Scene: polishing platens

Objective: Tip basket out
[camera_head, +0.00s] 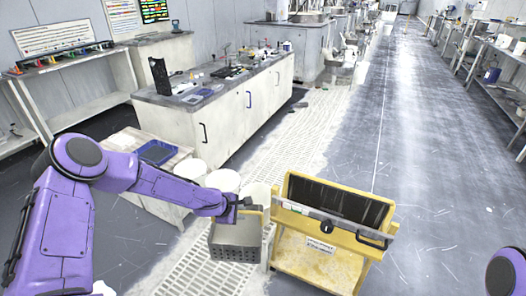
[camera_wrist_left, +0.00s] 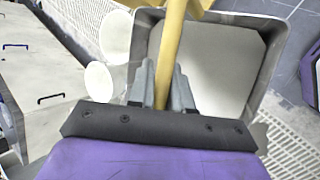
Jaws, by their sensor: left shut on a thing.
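The grey perforated basket (camera_head: 236,244) hangs roughly upright from its yellow handle, left of the yellow stand (camera_head: 318,264). My left gripper (camera_head: 243,204) is shut on that handle. In the left wrist view the fingers (camera_wrist_left: 163,88) close around the yellow handle (camera_wrist_left: 171,45). Below them is the basket's grey rim (camera_wrist_left: 262,62), with a smooth pale surface inside; I cannot tell if that is the floor or contents. The stand holds a dark, tilted, ribbed panel or trough (camera_head: 340,200) behind a grey front bar. My right gripper is not in view.
White round containers (camera_head: 224,180) stand behind the basket, beside a low table with a blue tray (camera_head: 157,152). A long white cabinet bench (camera_head: 225,110) stands farther back. Pale floor grating (camera_head: 195,268) lies under the basket. The grey aisle floor (camera_head: 430,190) on the right is clear.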

